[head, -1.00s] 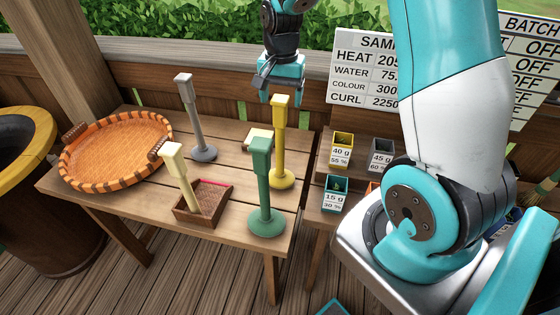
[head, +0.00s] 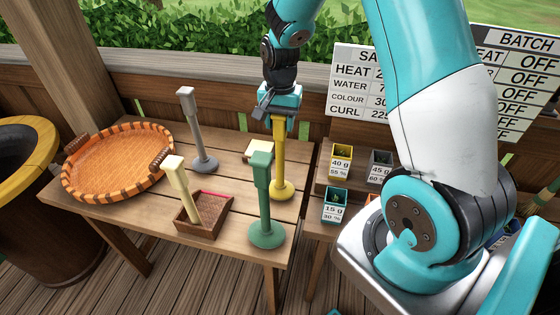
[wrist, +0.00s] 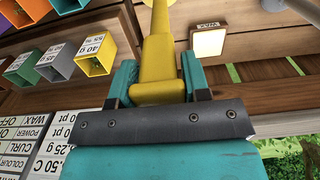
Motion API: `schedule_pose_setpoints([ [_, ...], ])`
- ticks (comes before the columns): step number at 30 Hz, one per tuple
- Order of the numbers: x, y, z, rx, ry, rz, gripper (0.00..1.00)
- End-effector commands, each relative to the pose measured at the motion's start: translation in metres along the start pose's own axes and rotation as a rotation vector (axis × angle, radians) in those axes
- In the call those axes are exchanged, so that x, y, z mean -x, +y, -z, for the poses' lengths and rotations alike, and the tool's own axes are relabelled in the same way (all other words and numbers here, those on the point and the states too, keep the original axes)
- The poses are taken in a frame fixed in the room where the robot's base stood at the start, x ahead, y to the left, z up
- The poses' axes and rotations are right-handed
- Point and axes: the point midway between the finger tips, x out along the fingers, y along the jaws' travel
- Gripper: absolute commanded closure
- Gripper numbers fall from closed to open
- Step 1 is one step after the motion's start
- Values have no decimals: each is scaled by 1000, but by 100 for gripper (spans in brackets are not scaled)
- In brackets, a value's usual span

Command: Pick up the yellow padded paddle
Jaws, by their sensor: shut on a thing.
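The yellow padded paddle (head: 279,160) stands upright on its round base at the right end of the wooden table, in the head view. My gripper (head: 279,112) is above it, with its fingers shut on the paddle's top block. In the wrist view the yellow paddle (wrist: 157,62) runs up from between the two teal fingers of my gripper (wrist: 157,88). The base appears to rest on the table; I cannot tell whether it is lifted. The top of the block is hidden by the gripper in the head view.
A green paddle (head: 265,205) stands in front of the yellow one, a grey paddle (head: 194,125) behind left. A cream paddle (head: 177,180) stands in a brown box (head: 218,229). An orange woven tray (head: 115,165) is left. Small labelled bins (head: 341,163) stand right. A wax block (wrist: 208,42) lies near.

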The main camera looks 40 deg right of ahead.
Motion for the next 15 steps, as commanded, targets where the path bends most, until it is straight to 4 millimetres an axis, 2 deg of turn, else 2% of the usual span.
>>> schedule_pose_setpoints([
  [8, 12, -1, 1, 0, 3, 3, 99],
  [11, 28, -1, 1, 0, 6, 5, 99],
  [15, 65, -1, 1, 0, 9, 8, 99],
])
